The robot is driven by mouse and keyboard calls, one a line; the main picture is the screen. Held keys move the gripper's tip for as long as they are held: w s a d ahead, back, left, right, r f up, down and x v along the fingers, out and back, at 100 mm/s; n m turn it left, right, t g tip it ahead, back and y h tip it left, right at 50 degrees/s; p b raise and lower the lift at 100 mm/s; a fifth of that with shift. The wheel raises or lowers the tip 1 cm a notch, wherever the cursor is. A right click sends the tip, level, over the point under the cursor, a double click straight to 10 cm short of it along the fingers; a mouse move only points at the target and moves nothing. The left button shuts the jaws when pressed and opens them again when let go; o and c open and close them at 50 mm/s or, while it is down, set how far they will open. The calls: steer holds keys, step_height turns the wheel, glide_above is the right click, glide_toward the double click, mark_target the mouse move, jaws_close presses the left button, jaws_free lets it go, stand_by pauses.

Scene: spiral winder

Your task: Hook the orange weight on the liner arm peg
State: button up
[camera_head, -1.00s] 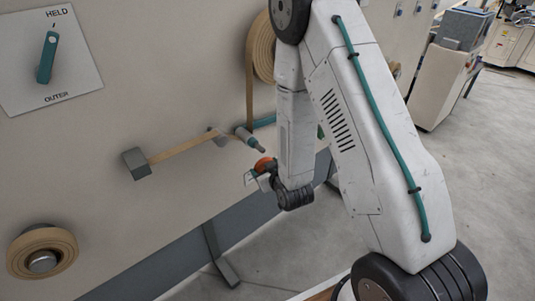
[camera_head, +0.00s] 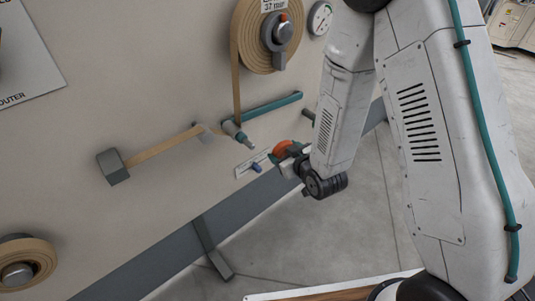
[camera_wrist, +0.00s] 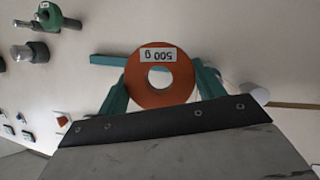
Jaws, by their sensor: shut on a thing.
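The orange weight (camera_wrist: 143,91) is a ring with a centre hole and a "500 g" label, upside down in the wrist view. My gripper (camera_wrist: 160,88) is shut on it, with a teal finger on each side. In the head view the orange weight (camera_head: 284,149) is held out in front of the machine panel, below the teal liner arm (camera_head: 272,107). The teal arm also shows behind and left of the weight in the wrist view (camera_wrist: 105,60). I cannot tell which peg belongs to the liner arm.
A grey roller (camera_head: 234,130) guides tan tape to a grey block (camera_head: 113,167). A large tape reel (camera_head: 252,45) is above, and another (camera_head: 22,265) is at lower left. Open floor lies below.

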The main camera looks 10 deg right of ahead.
mark_target(252, 145)
steer(key=s+a+r+n+g+y, duration=0.1)
steer(key=s+a+r+n+y, duration=0.1)
steer(key=a, duration=0.5)
steer(key=shift+w+a+f, duration=0.1)
steer(key=shift+w+a, duration=0.6)
steer(key=shift+w, duration=0.25)
steer(key=shift+w+a+r, duration=0.1)
steer(key=shift+w+a, duration=0.55)
steer(key=shift+w, duration=0.35)
steer(key=shift+w+a+f, duration=0.1)
steer(key=shift+w+a, duration=0.6)
steer(key=shift+w, duration=0.25)
steer(key=shift+w+f, duration=0.15)
steer(key=shift+f, duration=0.05)
steer(key=shift+a, duration=0.1)
steer(key=shift+f, duration=0.15)
